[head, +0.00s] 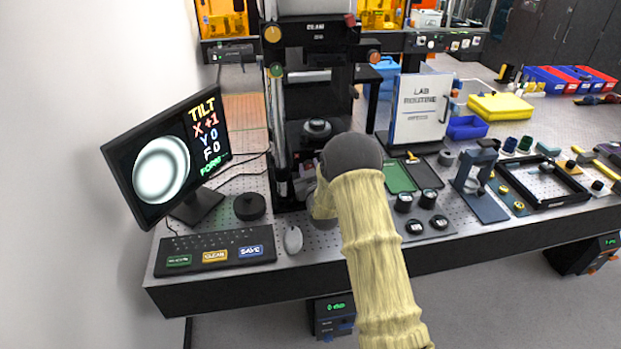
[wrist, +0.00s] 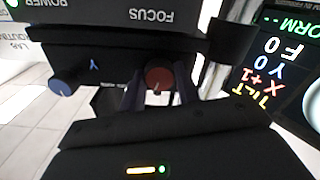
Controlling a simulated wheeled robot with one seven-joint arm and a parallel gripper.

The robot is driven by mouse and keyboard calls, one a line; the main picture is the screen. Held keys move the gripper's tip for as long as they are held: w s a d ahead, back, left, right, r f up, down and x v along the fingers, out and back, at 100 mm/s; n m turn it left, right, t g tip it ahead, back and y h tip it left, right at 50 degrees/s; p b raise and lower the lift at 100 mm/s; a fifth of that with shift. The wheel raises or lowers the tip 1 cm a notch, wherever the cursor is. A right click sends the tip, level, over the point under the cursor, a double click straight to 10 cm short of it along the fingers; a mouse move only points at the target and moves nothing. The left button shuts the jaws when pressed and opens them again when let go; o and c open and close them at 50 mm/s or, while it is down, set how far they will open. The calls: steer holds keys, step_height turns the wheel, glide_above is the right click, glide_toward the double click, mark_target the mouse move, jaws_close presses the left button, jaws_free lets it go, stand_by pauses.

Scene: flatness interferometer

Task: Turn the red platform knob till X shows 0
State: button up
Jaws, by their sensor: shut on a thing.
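The red platform knob (wrist: 158,79) shows in the wrist view on the dark front of the instrument. My gripper (wrist: 160,92) is shut on it, one finger on each side. In the head view my sleeved arm reaches to the base of the interferometer (head: 315,80) and hides the knob and the jaws. The monitor (head: 165,160) at the left reads TILT, X +1, Y 0, F 0, with a ringed pale disc beside the text. The same readout shows upside down in the wrist view.
A blue knob (wrist: 70,80) marked Y sits left of the red knob in the wrist view. In the head view a keyboard (head: 215,250), a mouse (head: 293,239) and a black round puck (head: 249,206) lie left of my arm. Trays and small parts fill the bench at right.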

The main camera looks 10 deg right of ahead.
steer(key=shift+f+n+b, duration=0.1)
steer(key=shift+n+b, duration=1)
steer(key=shift+b, duration=0.25)
steer(key=shift+a, duration=0.1)
steer(key=o, duration=1)
steer(key=shift+s, duration=0.1)
steer(key=shift+s, duration=0.1)
steer(key=s+b, duration=0.5)
steer(key=s, duration=1.2)
steer(key=shift+s+b, duration=0.1)
steer(key=shift+b, duration=0.2)
